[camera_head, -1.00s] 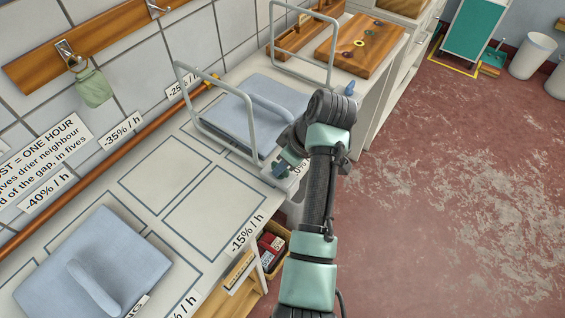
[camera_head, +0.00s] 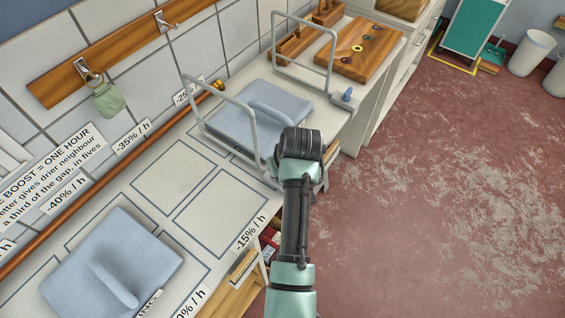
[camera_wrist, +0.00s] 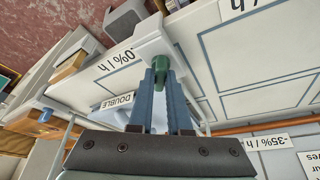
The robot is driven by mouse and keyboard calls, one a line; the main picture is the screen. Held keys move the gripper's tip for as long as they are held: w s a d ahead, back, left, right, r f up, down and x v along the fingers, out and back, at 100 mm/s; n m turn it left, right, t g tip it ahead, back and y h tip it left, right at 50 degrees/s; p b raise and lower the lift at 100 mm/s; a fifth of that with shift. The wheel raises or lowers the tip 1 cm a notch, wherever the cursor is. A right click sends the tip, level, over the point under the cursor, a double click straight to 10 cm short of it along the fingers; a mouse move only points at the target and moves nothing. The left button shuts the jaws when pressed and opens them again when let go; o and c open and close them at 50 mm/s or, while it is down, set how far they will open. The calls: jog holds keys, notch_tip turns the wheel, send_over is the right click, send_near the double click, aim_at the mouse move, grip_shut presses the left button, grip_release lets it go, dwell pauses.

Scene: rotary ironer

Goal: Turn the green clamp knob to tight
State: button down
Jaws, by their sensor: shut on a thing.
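The green clamp knob (camera_wrist: 160,62) is at the upper middle of the wrist view, in front of a pale clamp block (camera_wrist: 150,38) at the worktop's edge. My gripper (camera_wrist: 161,72) has its two blue-grey fingers shut on the knob. The fingertips cover part of it, so its turned angle cannot be read. In the head view my arm hides the knob and the gripper. The grey wire frame (camera_head: 254,128) belonging to this side stands over a blue-grey pad (camera_head: 235,132) on the worktop.
A blue knob (camera_head: 347,95) sits on the far clamp by a second wire frame (camera_head: 331,62). Another pad (camera_head: 150,250) lies at the lower left. A wooden board (camera_head: 350,62) lies at the back.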

jog(key=m+h+p, duration=0.1)
jog(key=m, duration=0.1)
jog(key=m+h+p, duration=0.1)
jog(key=m, duration=0.2)
jog(key=shift+a+r+m, duration=0.15)
jog(key=shift+a+m, duration=0.05)
jog(key=shift+m, duration=0.1)
jog(key=m+h, duration=0.1)
jog(key=m, duration=0.1)
jog(key=m+h, duration=0.1)
jog(key=m, duration=0.2)
jog(key=shift+w+a, duration=0.1)
jog(key=shift+m+g, duration=0.3)
jog(key=c, duration=0.9)
grip_release()
jog(key=shift+o, duration=0.2)
jog(key=v, duration=1.2)
jog(key=shift+s+a+r+b, duration=0.15)
jog(key=shift+s+r+b, duration=0.05)
jog(key=shift+r+b, duration=0.2)
